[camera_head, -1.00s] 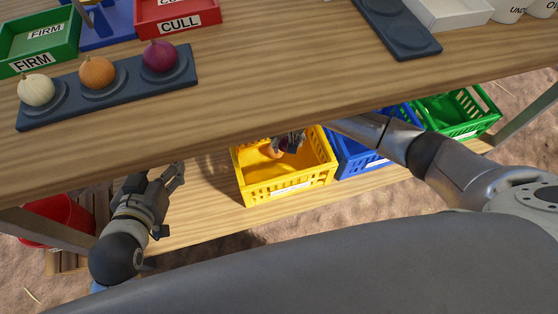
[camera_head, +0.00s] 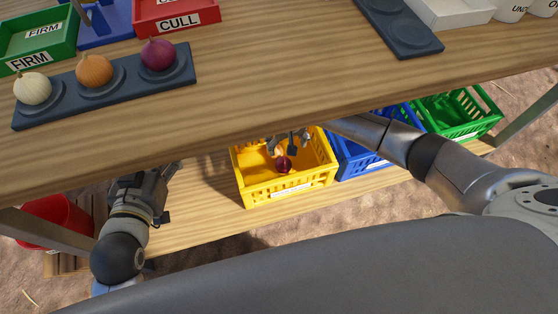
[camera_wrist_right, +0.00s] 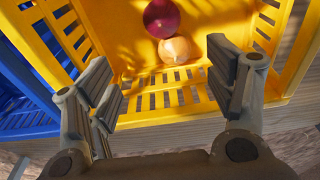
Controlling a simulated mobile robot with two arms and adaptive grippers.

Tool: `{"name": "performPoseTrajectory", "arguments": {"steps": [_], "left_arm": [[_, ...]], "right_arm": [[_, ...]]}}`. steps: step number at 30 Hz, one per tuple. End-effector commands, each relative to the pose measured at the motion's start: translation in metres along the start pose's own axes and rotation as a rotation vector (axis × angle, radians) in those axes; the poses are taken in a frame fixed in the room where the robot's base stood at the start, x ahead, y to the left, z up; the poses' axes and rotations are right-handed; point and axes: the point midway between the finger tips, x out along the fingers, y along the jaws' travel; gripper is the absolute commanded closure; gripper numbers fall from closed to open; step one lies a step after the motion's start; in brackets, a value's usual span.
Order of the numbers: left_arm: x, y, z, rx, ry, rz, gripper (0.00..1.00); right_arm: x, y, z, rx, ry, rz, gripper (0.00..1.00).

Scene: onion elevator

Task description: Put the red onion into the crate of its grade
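A red onion (camera_head: 284,164) lies in the yellow crate (camera_head: 262,192) on the lower shelf, touching or close beside a tan onion (camera_head: 279,151). The right wrist view also shows the red onion (camera_wrist_right: 161,17) and the tan onion (camera_wrist_right: 175,50) on the crate floor. My right gripper (camera_head: 289,141) is at the crate, its fingers spread wide and empty, with both onions beyond the fingertips. Another red onion (camera_head: 159,55) sits on a dark three-place holder (camera_head: 128,92) on the tabletop. My left gripper (camera_head: 148,187) is by the shelf at left; its fingers are unclear.
A blue crate (camera_head: 365,160) and a green crate (camera_head: 466,112) stand right of the yellow one. A white onion (camera_head: 32,88) and an orange onion (camera_head: 94,71) share the holder. A red bucket (camera_head: 58,221) is at lower left. The tabletop edge overhangs the shelf.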

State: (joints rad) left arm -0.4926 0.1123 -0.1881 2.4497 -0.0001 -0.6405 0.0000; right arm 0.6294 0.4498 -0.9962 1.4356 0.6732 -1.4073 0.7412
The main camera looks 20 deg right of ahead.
Motion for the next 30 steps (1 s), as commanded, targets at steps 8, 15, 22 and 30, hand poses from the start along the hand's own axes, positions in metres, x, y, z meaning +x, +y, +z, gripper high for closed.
{"name": "performPoseTrajectory", "arguments": {"steps": [8, 15, 22, 30], "left_arm": [[0.0, 0.0, 0.0, 0.0, -0.001, 0.0, 0.39], [0.0, 0.0, 0.0, 0.0, -0.001, 0.0, 0.39], [0.0, 0.0, 0.0, 0.0, -0.001, 0.0, 0.39], [0.0, 0.0, 0.0, 0.0, -0.001, 0.0, 0.39]], "right_arm": [[-0.001, 0.0, 0.0, 0.0, -0.001, 0.0, 0.22], [-0.029, 0.001, -0.001, 0.0, 0.002, 0.0, 0.22], [-0.065, 0.0, 0.0, 0.0, 0.001, -0.001, 0.22], [-0.075, 0.0, 0.0, 0.0, 0.0, 0.0, 0.22]]}}
